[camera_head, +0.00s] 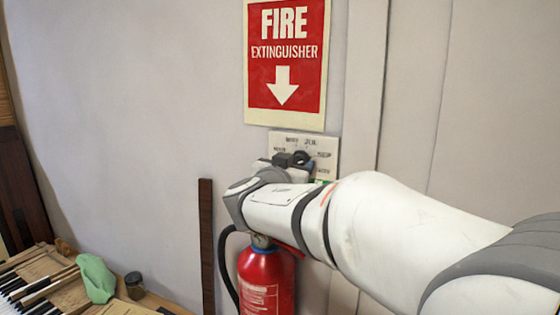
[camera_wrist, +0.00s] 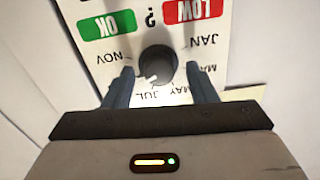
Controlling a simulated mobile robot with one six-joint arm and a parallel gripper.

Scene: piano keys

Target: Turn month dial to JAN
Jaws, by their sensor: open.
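The month dial (camera_wrist: 157,64) is a dark round knob on a white panel (camera_wrist: 240,60), seen upside down in the wrist view. Its pale mark points to the lower left, roughly toward JUL or the hidden label beside it. JAN is printed to the upper right, NOV to the left, with MAY and JUL below. My gripper (camera_wrist: 160,69) is open, with one finger on each side of the dial and visible gaps to it; contact is not seen. In the head view, my gripper (camera_head: 288,160) is in front of the panel (camera_head: 331,144) and hides much of it.
A red fire extinguisher (camera_head: 266,278) hangs below my arm. A fire extinguisher sign (camera_head: 286,60) is above the panel. Piano keys (camera_head: 30,288), a green cloth (camera_head: 96,277) and a small jar (camera_head: 134,285) are at lower left. The wall to the left is mostly bare.

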